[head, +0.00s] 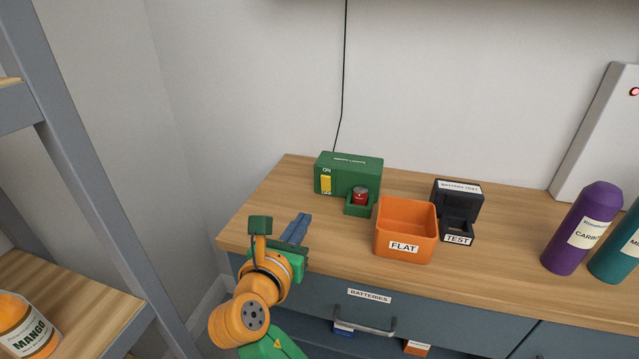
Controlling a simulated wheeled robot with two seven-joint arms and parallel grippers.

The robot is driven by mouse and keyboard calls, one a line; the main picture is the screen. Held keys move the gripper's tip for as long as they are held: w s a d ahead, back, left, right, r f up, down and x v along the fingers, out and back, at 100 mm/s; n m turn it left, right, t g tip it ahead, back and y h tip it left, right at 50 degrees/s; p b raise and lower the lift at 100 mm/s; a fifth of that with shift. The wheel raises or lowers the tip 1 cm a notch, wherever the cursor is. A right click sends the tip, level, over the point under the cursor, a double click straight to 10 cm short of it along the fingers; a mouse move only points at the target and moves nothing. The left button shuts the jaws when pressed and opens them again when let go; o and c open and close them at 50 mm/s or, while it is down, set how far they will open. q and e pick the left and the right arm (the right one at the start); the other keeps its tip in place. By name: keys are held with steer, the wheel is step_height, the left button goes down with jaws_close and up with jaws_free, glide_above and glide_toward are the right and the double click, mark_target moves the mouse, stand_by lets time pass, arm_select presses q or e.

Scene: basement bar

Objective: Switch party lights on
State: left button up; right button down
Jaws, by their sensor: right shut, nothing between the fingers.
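The green party lights box (364,167) stands at the back left of the wooden counter. A yellow switch (326,184) is on the left of its front, below the word ON; the lower lettering is too small to read surely. I cannot tell its setting. A red battery (360,195) stands in the green holder (357,210) at the box's front right. My right gripper (300,225) is shut and empty, its blue fingers pointing toward the box from the front left, apart from it. My left gripper is out of view.
An orange bin (407,222) labelled FLAT and a black battery tester (458,201) stand right of the box. Purple (581,228) and teal (618,246) bottles stand farther right. A drawer labelled BATTERIES (366,312) is below. A dark cord (342,100) runs up the wall.

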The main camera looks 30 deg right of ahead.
mark_target(326, 182)
steer(key=shift+w+d, duration=0.15)
steer(key=x, duration=1.3)
steer(key=shift+d+r, duration=0.1)
steer(key=shift+r, duration=0.1)
steer(key=shift+w+d, duration=0.3)
steer(key=shift+w, duration=0.05)
